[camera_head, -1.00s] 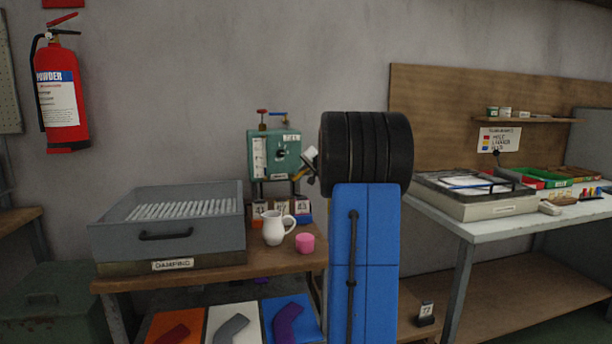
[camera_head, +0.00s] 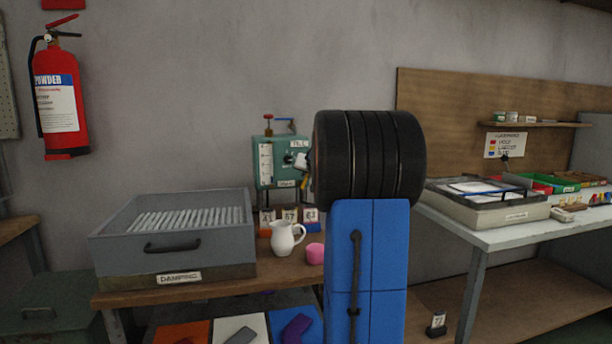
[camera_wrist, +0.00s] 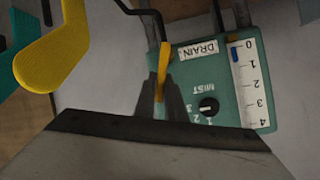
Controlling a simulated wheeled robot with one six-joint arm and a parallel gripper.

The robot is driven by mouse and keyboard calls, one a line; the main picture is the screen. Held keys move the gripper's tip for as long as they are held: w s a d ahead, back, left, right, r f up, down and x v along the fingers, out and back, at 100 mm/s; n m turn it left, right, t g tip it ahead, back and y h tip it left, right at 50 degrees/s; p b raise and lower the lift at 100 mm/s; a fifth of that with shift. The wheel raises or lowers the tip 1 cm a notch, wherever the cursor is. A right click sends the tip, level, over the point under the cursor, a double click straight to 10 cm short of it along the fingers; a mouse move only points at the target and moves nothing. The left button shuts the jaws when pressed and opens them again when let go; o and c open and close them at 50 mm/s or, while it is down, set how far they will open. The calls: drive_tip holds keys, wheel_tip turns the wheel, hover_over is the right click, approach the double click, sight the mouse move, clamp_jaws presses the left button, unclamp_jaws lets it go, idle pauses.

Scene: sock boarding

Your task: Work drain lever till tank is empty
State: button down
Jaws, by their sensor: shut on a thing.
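The teal tank box (camera_head: 288,172) stands at the back of the left bench, partly hidden behind my arm. It also shows close up in the wrist view (camera_wrist: 228,100), upside down, with a DRAIN label (camera_wrist: 198,50), a black MIST knob (camera_wrist: 208,105) and a scale marked 0 to 4 (camera_wrist: 252,88). A short blue bar (camera_wrist: 236,55) on the scale lies close to 0. The yellow drain lever (camera_wrist: 163,62) stands beside the DRAIN label. My gripper (camera_wrist: 165,92) is shut on the lever, its dark fingertips around it. In the head view my arm hides most of the lever.
A grey DAMPING tray (camera_head: 172,262) is to the left. A yellow foot-shaped board (camera_wrist: 50,50) is near my gripper in the wrist view. A white table (camera_head: 500,236) is to the right.

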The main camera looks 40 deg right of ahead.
drive_tip(key=shift+f, duration=0.1)
drive_tip(key=c, duration=1.8)
unclamp_jaws()
drive_tip(key=shift+s+a, duration=0.1)
drive_tip(key=v, duration=1.7)
drive_tip(key=shift+a, duration=0.1)
